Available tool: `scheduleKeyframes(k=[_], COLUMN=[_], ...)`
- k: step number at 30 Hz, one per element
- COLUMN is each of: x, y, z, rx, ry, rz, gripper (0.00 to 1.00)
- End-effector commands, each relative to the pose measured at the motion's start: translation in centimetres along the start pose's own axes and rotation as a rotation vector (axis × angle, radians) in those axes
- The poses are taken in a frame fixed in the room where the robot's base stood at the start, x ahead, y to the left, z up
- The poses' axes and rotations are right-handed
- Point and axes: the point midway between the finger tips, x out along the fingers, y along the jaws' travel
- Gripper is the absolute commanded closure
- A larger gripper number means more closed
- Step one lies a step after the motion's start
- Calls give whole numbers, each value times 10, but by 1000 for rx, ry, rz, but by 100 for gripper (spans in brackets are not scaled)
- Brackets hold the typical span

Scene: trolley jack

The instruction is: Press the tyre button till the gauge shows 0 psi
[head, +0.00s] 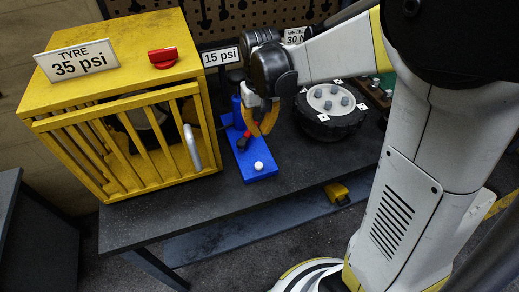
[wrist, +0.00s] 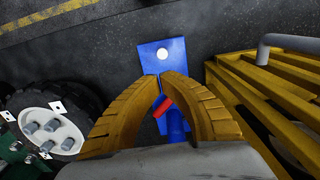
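A white sign (head: 77,61) reading "TYRE 35 psi" stands on top of a yellow barred cage (head: 50,100). A smaller sign (head: 220,56) reads "15 psi". My gripper (head: 262,133) points down over a blue device (head: 258,170) with a white round button (head: 259,166); both also show in the wrist view, device (wrist: 150,66), button (wrist: 163,55). My fingertips (wrist: 163,76) nearly meet, with nothing visibly held. A red part (wrist: 163,107) shows between the fingers; contact is unclear.
A wheel (head: 329,119) with a pale hub lies right of my gripper. The cage has a grey handle (head: 192,147) facing the blue device. The dark bench (head: 220,205) is clear along its front edge. A yellow item (head: 337,192) is lower down.

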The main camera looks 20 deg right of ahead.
Motion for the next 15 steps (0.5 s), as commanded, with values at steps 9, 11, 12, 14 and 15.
scheduleKeyframes(k=[9,11,12,14,15], x=[56,69,78,90,98], y=[0,0,0,0,0], z=[0,0,0,-1,0], rx=[0,0,0,0,0], ry=[0,1,1,1,1], rz=[0,0,0,0,0], gripper=[100,100,100,100,100])
